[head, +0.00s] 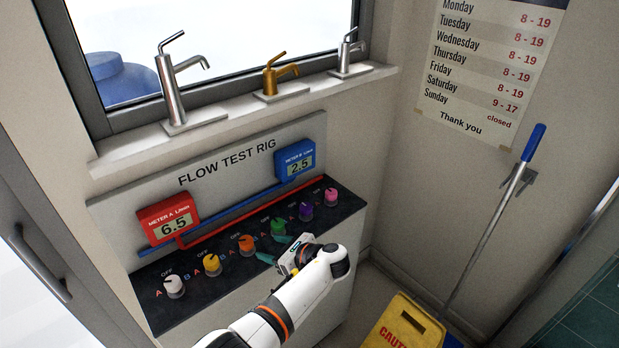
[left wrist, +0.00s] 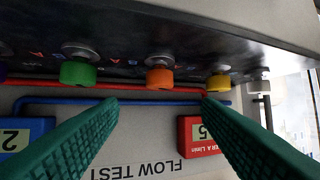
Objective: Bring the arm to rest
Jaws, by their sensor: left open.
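My left arm (head: 283,308) reaches in from the bottom of the head view. Its gripper (head: 272,250) is at the front of the flow test rig (head: 110,218), close to the green knob (head: 278,227). In the left wrist view the two green fingers (left wrist: 160,108) are spread wide with nothing between them. The green knob (left wrist: 78,73), orange knob (left wrist: 159,79) and yellow knob (left wrist: 218,84) show beyond the fingertips, in an upside-down view. I cannot tell whether a finger touches the rig. My right gripper is in neither view.
The rig's panel also carries white (head: 174,286), purple (head: 306,211) and pink (head: 331,196) knobs. Red meter A (head: 168,219) reads 6.5; blue meter B (head: 295,160) reads 2.5. Taps stand on the sill (head: 235,112). A yellow caution sign (head: 400,325) and a blue-handled pole (head: 490,225) stand right.

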